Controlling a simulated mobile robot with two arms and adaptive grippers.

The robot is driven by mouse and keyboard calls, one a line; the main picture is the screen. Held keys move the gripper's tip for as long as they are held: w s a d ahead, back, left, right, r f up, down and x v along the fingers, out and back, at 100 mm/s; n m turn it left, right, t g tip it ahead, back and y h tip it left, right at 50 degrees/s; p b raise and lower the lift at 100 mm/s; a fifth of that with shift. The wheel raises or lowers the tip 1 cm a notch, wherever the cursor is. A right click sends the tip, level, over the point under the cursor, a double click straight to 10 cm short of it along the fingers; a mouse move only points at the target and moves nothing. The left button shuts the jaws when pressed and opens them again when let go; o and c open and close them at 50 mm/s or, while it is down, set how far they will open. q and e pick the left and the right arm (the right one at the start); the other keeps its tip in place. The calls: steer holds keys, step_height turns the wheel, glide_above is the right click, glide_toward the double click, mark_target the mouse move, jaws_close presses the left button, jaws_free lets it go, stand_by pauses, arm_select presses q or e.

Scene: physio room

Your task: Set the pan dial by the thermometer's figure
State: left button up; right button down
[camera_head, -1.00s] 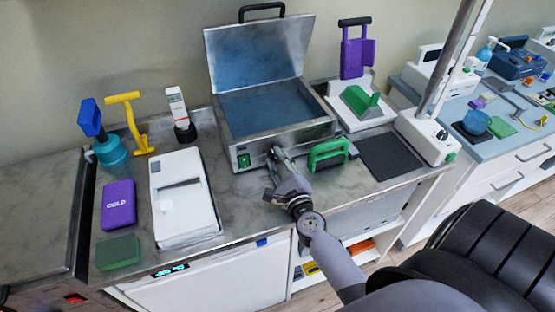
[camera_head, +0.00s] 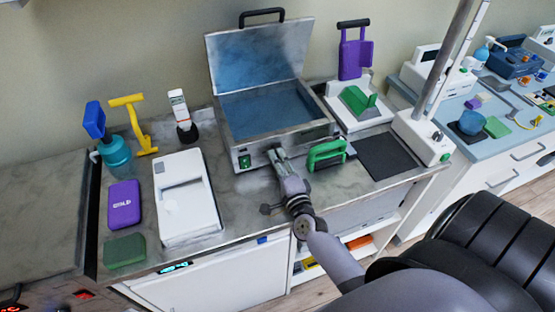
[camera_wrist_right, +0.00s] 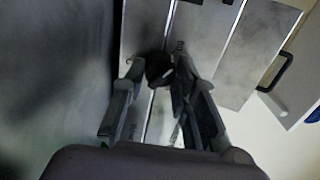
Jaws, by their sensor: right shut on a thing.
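The pan (camera_head: 285,137) is an open metal box with blue inside and its lid (camera_head: 255,55) raised. Its green switch (camera_head: 244,161) shows on the front face. My right gripper (camera_head: 274,155) is at the pan's front, shut on the dark dial. In the right wrist view, the dial (camera_wrist_right: 157,68) shows as a dark knob between the fingertips; its markings cannot be read. The white thermometer (camera_head: 179,107) with an orange band stands upright in a black holder left of the pan. Its figure is too small to read. My left gripper is out of view.
A green handle (camera_head: 326,153) stands close right of my gripper, beside a dark mat (camera_head: 385,157). A white device (camera_head: 183,195), a purple pack (camera_head: 124,204) and a green block (camera_head: 125,251) are left. The counter's front edge lies under my right arm.

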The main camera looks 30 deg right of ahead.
stand_by(0.4)
steer(key=c, duration=1.3)
jaws_free()
steer(key=shift+s, duration=0.1)
steer(key=v, duration=1.2)
steer(key=shift+a, duration=0.1)
